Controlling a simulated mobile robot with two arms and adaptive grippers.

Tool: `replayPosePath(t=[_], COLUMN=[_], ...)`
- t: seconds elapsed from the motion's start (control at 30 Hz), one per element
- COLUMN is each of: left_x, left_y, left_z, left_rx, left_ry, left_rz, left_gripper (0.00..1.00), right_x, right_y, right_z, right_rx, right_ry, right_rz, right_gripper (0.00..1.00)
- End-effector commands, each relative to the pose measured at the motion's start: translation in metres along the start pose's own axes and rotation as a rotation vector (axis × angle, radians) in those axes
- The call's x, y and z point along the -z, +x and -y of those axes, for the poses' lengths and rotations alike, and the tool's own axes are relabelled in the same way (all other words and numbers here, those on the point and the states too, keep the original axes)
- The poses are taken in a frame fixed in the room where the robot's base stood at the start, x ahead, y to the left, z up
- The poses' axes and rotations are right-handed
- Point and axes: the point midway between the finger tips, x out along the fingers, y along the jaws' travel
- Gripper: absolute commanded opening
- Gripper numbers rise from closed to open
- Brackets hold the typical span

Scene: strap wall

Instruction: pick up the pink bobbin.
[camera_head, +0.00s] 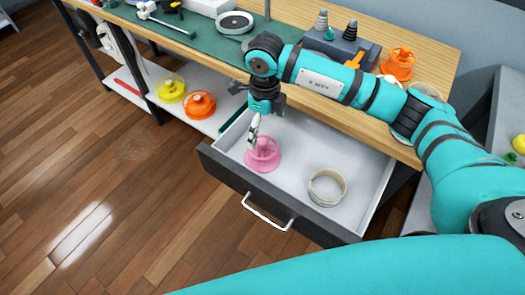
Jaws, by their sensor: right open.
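The pink bobbin (263,158) stands in the left part of an open drawer (320,157). It has a wide round base and a narrower upper part. My right gripper (254,128) points down just above the bobbin's top, its fingers partly overlapping it in the head view. The gripper is open. I cannot tell whether a finger touches the bobbin. My left gripper is not in view.
A cream ring (327,187) lies in the drawer to the right of the bobbin. The drawer's front (270,198) has a metal handle (268,213). Yellow (171,89) and orange (199,104) bobbins sit on the lower shelf. Tools and another orange bobbin (398,64) are on the bench.

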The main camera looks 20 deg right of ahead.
Motion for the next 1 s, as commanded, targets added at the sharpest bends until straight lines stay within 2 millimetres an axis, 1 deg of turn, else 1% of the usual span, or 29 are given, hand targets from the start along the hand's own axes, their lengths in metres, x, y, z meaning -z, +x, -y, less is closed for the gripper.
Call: replayPosePath(t=[0.03, 0.1, 0.2, 0.3, 0.57, 0.7, 0.8, 0.9, 1.0], left_x=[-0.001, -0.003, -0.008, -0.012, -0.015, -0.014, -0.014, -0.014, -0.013], left_y=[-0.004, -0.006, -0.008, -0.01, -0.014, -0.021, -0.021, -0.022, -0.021], left_z=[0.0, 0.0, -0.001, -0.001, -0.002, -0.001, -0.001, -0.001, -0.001], left_rx=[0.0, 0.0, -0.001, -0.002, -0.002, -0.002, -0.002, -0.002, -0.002], left_ry=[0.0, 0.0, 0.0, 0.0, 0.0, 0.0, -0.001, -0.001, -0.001], left_rz=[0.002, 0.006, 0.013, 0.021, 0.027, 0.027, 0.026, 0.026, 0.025], left_gripper=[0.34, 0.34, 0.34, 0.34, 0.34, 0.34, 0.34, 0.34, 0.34], right_x=[0.001, 0.001, 0.001, 0.0, 0.0, 0.001, 0.0, 0.0, -0.001], right_y=[0.011, 0.026, 0.046, 0.06, 0.079, 0.1, 0.114, 0.122, 0.123], right_z=[-0.001, -0.001, -0.001, -0.001, 0.0, 0.0, 0.001, 0.001, 0.001], right_rx=[-0.003, -0.003, -0.003, -0.002, -0.002, -0.003, -0.002, -0.001, 0.0], right_ry=[0.001, 0.0, 0.0, 0.0, 0.0, 0.0, 0.0, 0.0, -0.001], right_rz=[-0.004, -0.004, -0.003, -0.001, -0.002, -0.003, -0.001, 0.0, 0.001], right_gripper=[1.0, 1.0, 1.0, 1.0, 1.0, 1.0, 1.0, 1.0, 1.0])
